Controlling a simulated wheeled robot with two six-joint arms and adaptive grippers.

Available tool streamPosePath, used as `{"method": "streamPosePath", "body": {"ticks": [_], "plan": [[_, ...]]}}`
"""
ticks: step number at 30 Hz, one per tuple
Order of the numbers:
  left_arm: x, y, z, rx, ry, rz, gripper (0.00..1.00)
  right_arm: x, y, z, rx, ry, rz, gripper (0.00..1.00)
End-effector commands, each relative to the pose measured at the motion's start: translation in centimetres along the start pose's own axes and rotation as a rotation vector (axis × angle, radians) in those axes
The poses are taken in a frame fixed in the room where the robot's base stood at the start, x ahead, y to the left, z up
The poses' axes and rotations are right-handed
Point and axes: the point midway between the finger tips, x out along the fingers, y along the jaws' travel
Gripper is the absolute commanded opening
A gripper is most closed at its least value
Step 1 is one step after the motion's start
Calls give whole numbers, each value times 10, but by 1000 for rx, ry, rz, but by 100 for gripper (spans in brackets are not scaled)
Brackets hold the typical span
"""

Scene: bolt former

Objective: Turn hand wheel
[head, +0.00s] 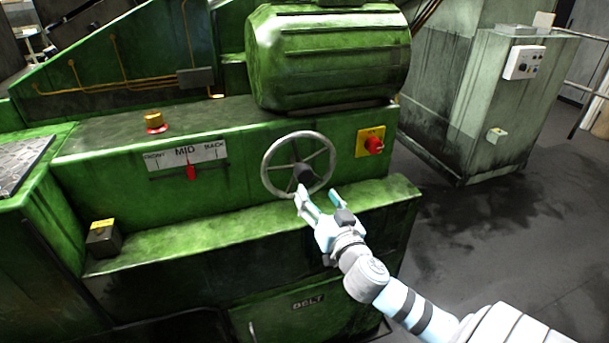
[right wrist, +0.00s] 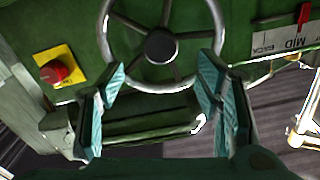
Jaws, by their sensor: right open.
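The hand wheel (head: 267,176) is a silver ring with thin spokes and a dark hub, mounted on the front of the green machine. It also shows at the top of the right wrist view (right wrist: 190,84), upside down. My right gripper (head: 316,197) is at the lower right of the wheel in the head view. In the right wrist view its open fingers (right wrist: 161,70) stand apart, one on each side of the wheel's lower part in that picture, with nothing held. I cannot tell whether a finger touches the rim. My left gripper is not in view.
A red knob on a yellow plate (head: 363,147) sits right of the wheel. A scale with a red pointer (head: 191,172) is to its left, reading near MID. A green ledge (head: 180,240) juts out below. A green motor housing (head: 330,60) is above. Grey floor lies right.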

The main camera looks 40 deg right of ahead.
Motion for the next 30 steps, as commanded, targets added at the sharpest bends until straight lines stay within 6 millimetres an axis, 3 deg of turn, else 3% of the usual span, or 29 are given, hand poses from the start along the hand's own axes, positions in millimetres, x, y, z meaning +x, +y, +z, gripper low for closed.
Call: {"method": "streamPosePath", "body": {"ticks": [3, 9, 15, 22, 30], "plan": [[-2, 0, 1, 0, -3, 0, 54, 37, 0, -2, 3, 2, 3, 59], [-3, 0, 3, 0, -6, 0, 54, 81, 0, 0, 2, -1, 1, 59], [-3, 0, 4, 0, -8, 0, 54, 98, 0, 1, 1, -3, -1, 59], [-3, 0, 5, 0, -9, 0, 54, 99, 0, 1, 0, -3, -1, 59], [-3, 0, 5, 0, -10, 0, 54, 99, 0, 1, 0, -3, -1, 15]]}}
